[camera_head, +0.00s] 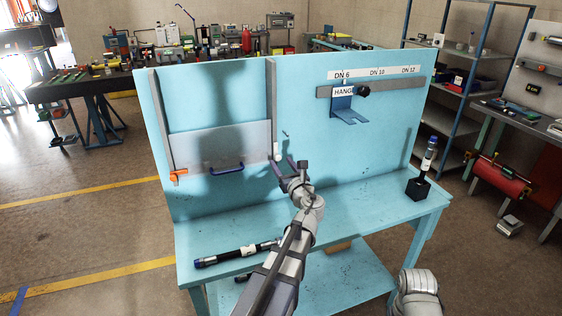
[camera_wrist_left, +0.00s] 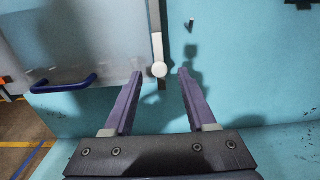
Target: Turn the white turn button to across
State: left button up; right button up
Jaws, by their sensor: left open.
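The white turn button (camera_head: 276,151) sits at the lower end of the right-hand vertical rail on the blue back board. In the left wrist view the white turn button (camera_wrist_left: 159,69) shows a round white end and appears to point along the rail. My left gripper (camera_head: 282,164) is open in front of the board, just below the button. In the left wrist view its two purple fingers (camera_wrist_left: 160,76) stand either side of the button's round end, with gaps on both sides; contact is not visible. My right gripper is out of view.
A pale panel (camera_head: 217,146) with a blue handle (camera_head: 227,169) lies between two rails. An orange turn button (camera_head: 178,174) lies crosswise on the left rail. A hose (camera_head: 238,254) lies on the bench; another hose (camera_head: 428,155) stands in a black block. A blue bracket (camera_head: 342,105) hangs at right.

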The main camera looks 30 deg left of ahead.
aim_at(277, 152)
pick_arm(q)
jog(key=shift+x, duration=1.3)
jog(key=shift+s, duration=0.1)
jog(key=shift+c, duration=0.3)
grip_shut()
